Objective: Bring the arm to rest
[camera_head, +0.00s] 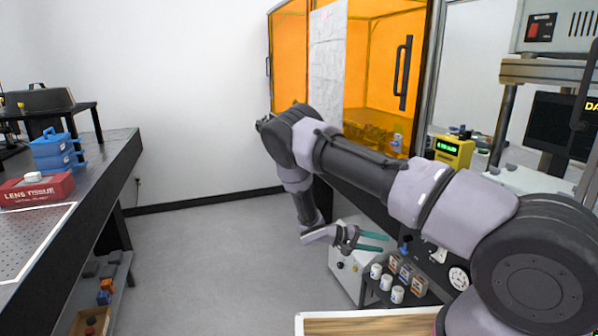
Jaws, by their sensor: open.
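My arm reaches in from the right side of the head view, bends at an elbow near the middle and hangs down from there. My gripper (374,242) is at its lower end, with two green fingers pointing right. The fingers are apart and nothing shows between them. The gripper appears in front of a light grey box (345,270) with a dark knob. I cannot tell how far apart they are in depth.
A low shelf with several white jars (397,294) is right below the gripper. An orange-windowed enclosure (372,70) stands behind the arm. A dark bench (108,150) with a red lens tissue box (38,190) is at left. The grey floor (215,255) between is clear.

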